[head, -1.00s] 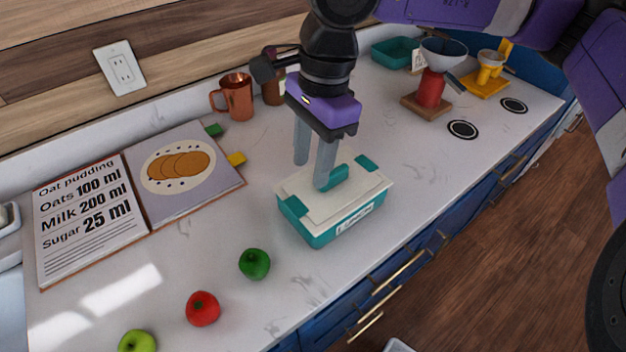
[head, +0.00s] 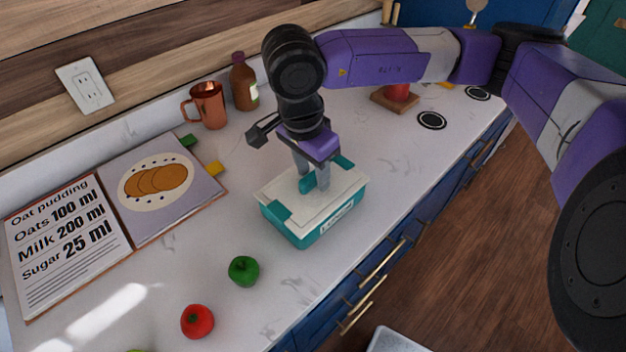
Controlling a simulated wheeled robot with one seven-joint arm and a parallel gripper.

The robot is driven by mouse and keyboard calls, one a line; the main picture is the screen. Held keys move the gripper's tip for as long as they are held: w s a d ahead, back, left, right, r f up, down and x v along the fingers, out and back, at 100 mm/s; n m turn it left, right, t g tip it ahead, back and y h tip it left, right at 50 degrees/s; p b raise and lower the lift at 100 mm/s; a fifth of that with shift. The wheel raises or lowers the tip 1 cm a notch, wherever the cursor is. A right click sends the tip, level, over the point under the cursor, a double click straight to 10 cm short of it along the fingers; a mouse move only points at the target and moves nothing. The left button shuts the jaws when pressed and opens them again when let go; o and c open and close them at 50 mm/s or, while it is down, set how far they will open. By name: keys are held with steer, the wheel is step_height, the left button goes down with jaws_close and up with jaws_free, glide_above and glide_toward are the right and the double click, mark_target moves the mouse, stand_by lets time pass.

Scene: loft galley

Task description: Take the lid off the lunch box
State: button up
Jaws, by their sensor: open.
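The lunch box (head: 300,237) is a teal box on the white counter, near its front edge. Its cream lid (head: 284,197) lies flat on top, with teal clips at the two ends and a teal handle (head: 307,183) in the middle. My gripper (head: 314,185) points down over the lid with its grey fingers on either side of the handle. The fingers are open, and the tips are low, close to the lid. The handle is partly hidden behind the nearer finger.
An open recipe book (head: 120,205) lies to the left. A copper mug (head: 207,105) and a brown bottle (head: 243,82) stand behind.

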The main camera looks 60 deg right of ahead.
mark_target(314, 173)
steer(key=shift+f, duration=0.35)
jaws_close()
steer(key=shift+d+r, duration=0.1)
step_height(314, 173, up, 19)
steer(key=b, duration=0.3)
steer(key=shift+r, duration=0.15)
